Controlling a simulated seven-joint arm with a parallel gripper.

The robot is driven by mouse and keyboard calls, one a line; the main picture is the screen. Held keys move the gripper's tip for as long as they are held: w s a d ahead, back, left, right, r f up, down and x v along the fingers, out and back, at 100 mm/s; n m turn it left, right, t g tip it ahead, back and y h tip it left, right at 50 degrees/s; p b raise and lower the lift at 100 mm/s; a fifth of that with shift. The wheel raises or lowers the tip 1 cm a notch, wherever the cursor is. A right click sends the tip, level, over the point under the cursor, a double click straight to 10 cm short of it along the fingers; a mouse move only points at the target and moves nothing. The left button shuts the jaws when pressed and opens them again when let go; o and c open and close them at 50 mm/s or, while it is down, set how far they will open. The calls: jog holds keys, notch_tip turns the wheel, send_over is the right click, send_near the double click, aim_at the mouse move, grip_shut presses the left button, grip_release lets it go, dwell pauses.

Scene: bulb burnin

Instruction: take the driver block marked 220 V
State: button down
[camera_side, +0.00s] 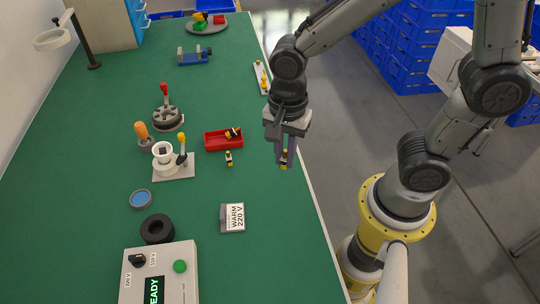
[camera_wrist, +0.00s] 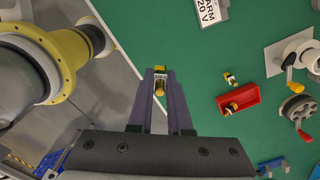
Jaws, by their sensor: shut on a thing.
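My gripper (camera_side: 283,150) is shut on a small driver block (camera_side: 284,158) with yellow and dark parts, held in the air near the table's right edge. In the wrist view the held driver block (camera_wrist: 159,82) sits between the fingertips, a pale face and yellow ends showing. A similar driver block (camera_side: 229,158) stands on the green table in front of the red tray (camera_side: 211,143). Another driver block (camera_side: 234,133) lies in the tray. I cannot read a voltage mark on any block.
A card (camera_side: 232,217) reading "WARM 220 V" lies on the table. A control box (camera_side: 176,270) with a green button and a screen ending in "EADY" stands at the front. A white socket fixture (camera_side: 163,154) and a black ring (camera_side: 157,229) stand left of the tray and card.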

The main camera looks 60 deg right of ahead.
jog(key=shift+s+r, duration=0.15)
jog(key=shift+r, duration=2.1)
